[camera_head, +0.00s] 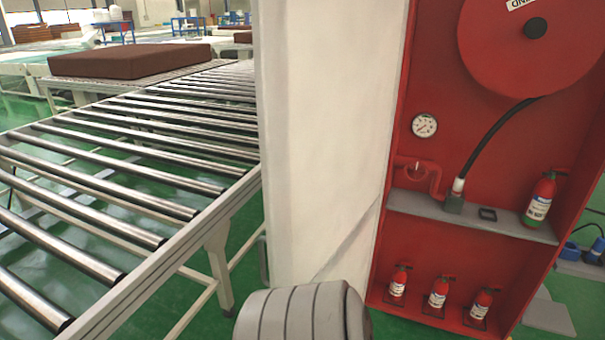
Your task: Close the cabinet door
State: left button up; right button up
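A red fire cabinet (398,210) stands open at the right, its inside facing me. It holds a red hose reel (497,62), a pressure gauge (424,125) and a black hose. A red extinguisher (540,198) stands on its grey shelf (478,218), with 3 small ones at the bottom, such as the middle one (438,292). I cannot pick out the cabinet door for certain. Neither gripper shows; a grey ribbed part at the bottom middle appears to be mine.
A tall white panel or pillar (320,110) stands directly left of the cabinet. A roller conveyor (150,118) fills the left, with a brown mattress (130,60) at its far end. Blue objects (582,248) lie at the right edge. Green floor (575,305) shows at lower right.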

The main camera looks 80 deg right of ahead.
aim_at(328, 73)
jog(key=i+z, duration=0.25)
jog(key=z, duration=0.2)
jog(key=i+z, duration=0.3)
jog(key=z, duration=0.15)
jog(key=i+j+z, duration=0.2)
jog(key=z, duration=0.3)
jog(key=i+z, duration=0.15)
jog(key=z, duration=0.3)
jog(key=i+z, duration=0.15)
jog(key=z, duration=0.3)
jog(key=i+j+z, duration=0.15)
jog(key=z, duration=0.35)
jog(key=i+j+z, duration=0.1)
jog(key=z, duration=0.35)
jog(key=j, duration=0.1)
